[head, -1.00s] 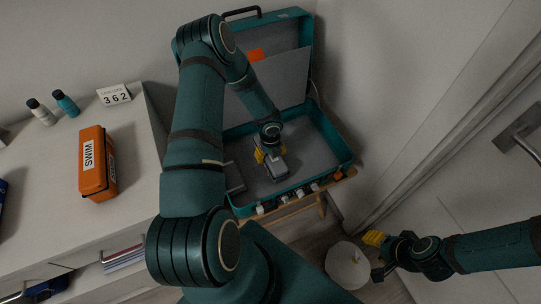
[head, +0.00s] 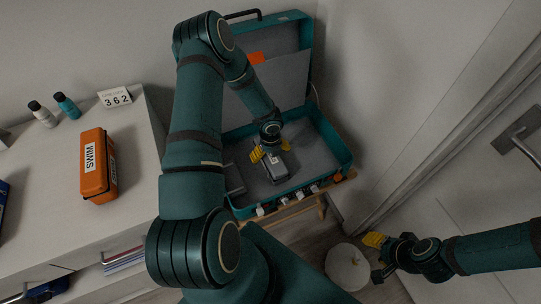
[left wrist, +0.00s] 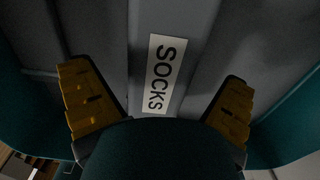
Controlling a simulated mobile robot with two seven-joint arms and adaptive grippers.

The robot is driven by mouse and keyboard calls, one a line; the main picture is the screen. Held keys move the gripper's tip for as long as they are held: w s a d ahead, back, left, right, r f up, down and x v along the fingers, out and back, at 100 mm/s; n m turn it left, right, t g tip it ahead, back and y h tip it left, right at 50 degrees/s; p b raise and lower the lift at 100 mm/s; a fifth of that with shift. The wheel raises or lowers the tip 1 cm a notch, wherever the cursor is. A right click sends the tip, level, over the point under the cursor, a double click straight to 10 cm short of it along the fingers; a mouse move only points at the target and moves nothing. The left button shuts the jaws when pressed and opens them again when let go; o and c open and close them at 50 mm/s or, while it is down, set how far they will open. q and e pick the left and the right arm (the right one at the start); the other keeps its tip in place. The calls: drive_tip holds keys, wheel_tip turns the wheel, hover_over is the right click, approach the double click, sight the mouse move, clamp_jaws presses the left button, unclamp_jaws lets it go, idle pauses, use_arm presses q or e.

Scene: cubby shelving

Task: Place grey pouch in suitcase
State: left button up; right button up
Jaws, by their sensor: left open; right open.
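The grey pouch (head: 276,167) lies on the grey floor of the open teal suitcase (head: 340,153). In the left wrist view the pouch (left wrist: 198,65) carries a white label reading SOCKS. My left gripper (head: 271,150) is just above the pouch inside the suitcase, its yellow fingers spread wide on either side of the label (left wrist: 158,80) and not closed on it. The gripper hides the pouch's upper end in the head view. My right gripper (head: 377,256) is open and empty at the lower right, away from the suitcase.
An orange SWIM case (head: 98,165), two small bottles (head: 66,104) and a number sign (head: 115,96) stand on the white cabinet (head: 55,215) at left. A round white object (head: 347,266) is below my right gripper. A door with a handle is at right.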

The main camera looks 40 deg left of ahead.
use_arm(q)
wheel_tip(320, 180, up, 10)
drive_tip(key=p, duration=0.3)
drive_tip(key=s+d+r+n+h, duration=0.1)
drive_tip(key=s+d+n, duration=0.4)
drive_tip(key=d+n, duration=0.7)
drive_tip(key=s+d+r+n+t+h, duration=0.1)
drive_tip(key=s+d+n, duration=0.5)
drive_tip(key=d+n, duration=0.6)
drive_tip(key=shift+d+r+n+t+h, duration=0.35)
drive_tip(key=shift+n+h, duration=0.25)
drive_tip(key=shift+h, duration=0.3)
